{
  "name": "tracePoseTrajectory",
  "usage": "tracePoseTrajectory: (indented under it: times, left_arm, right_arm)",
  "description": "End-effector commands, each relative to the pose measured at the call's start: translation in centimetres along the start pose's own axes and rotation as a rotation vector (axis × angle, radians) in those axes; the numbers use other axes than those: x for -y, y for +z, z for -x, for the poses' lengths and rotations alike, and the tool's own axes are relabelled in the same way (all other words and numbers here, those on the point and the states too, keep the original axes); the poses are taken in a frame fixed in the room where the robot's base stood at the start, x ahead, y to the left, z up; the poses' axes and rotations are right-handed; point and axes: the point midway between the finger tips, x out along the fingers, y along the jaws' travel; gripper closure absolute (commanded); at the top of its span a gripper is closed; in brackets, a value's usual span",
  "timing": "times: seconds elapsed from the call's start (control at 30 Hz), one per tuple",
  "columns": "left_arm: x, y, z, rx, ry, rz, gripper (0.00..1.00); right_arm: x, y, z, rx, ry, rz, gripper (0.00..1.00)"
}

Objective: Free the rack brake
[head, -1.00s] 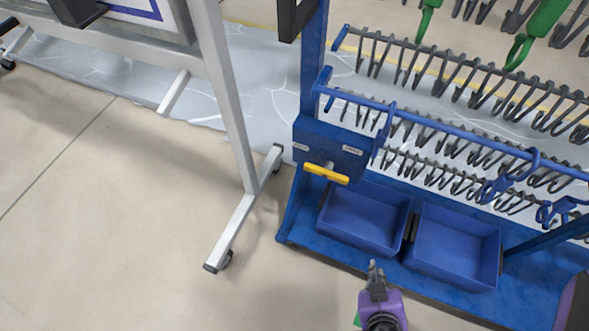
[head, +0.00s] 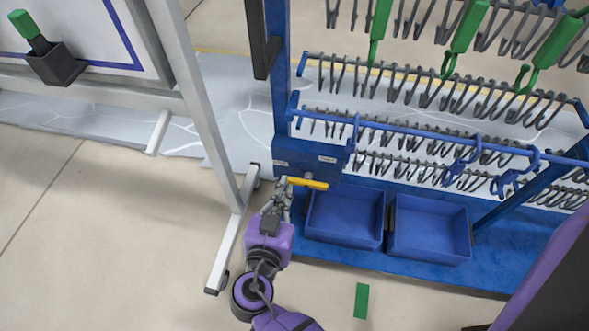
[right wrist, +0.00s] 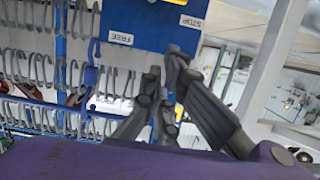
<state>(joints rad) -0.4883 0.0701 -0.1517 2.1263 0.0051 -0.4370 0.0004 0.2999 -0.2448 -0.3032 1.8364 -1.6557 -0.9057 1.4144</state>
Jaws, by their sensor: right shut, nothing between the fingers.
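The yellow brake handle (head: 309,184) lies roughly crosswise on the blue brake box (head: 298,154) at the rack's lower left corner. The box carries two white labels; in the right wrist view the FREE label (right wrist: 121,38) and the STOP label (right wrist: 191,21) appear upside down. My right gripper (head: 284,187) is shut and empty, its fingertips at the handle's left end; I cannot tell whether they touch. My left gripper is out of view.
The blue rack has rows of grey hooks (head: 440,95), hanging green pieces (head: 465,35) and two blue bins (head: 345,216) (head: 430,228). A white frame leg (head: 231,245) stands close to my right gripper's left. A green strip (head: 361,300) lies on open floor.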

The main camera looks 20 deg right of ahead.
Motion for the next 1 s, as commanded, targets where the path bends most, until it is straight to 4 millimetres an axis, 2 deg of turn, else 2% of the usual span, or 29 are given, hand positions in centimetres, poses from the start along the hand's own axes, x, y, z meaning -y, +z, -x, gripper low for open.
tracePoseTrajectory:
  times: [0.37, 0.47, 0.87, 1.0]
  left_arm:
    - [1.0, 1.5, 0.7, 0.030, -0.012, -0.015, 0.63]
    - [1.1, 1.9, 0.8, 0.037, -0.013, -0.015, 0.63]
    - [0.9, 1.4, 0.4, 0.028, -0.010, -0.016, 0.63]
    - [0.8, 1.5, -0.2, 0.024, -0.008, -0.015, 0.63]
  right_arm:
    - [-0.1, 0.0, -0.7, -0.001, 0.000, 0.003, 1.00]
    - [0.0, -0.1, -2.0, -0.003, 0.001, 0.003, 1.00]
    - [0.0, -0.1, -10.3, -0.003, 0.000, 0.003, 1.00]
    - [-0.1, 2.5, -10.7, 0.002, 0.000, 0.007, 1.00]
